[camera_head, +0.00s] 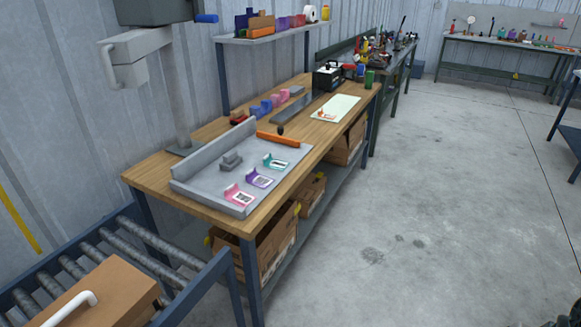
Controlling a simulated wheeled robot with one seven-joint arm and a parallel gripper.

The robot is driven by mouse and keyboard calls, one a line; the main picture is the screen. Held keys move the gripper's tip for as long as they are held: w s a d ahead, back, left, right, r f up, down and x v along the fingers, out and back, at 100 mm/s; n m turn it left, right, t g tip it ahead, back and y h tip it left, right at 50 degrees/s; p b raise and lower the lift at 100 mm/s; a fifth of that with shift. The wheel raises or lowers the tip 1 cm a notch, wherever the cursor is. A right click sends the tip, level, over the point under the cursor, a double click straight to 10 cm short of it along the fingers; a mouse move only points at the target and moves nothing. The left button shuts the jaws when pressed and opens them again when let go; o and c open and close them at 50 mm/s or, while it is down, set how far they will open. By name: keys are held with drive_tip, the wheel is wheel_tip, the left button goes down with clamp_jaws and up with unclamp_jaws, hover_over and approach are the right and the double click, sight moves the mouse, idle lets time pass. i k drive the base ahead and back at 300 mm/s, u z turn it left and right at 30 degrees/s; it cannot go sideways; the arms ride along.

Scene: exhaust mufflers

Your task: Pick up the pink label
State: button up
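The pink label (232,190) lies near the front edge of the grey tray (207,181) on the wooden workbench (213,218). It has a bent-up pink end and a white face with a dark printed square. A purple label (254,176) lies just behind it to the right, and a teal label (270,158) lies farther back. The labels are apart from each other. My gripper is not recognisable in this view. Only a small dark shape shows in the bottom right corner, and I cannot tell what it is.
A grey block (232,159) and an orange-handled tool (278,139) lie on the tray. A roller conveyor with a cardboard box (104,289) stands at the front left. A grey post (173,90) rises behind the tray. The concrete floor (430,190) to the right is clear.

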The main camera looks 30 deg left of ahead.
sight(234, 194)
drive_tip(key=u, duration=0.2)
drive_tip(key=i, duration=1.5)
drive_tip(key=u, duration=0.95)
drive_tip(key=i, duration=1.05)
drive_tip(key=u, duration=1.65)
drive_tip(key=i, duration=0.75)
drive_tip(key=u, duration=0.45)
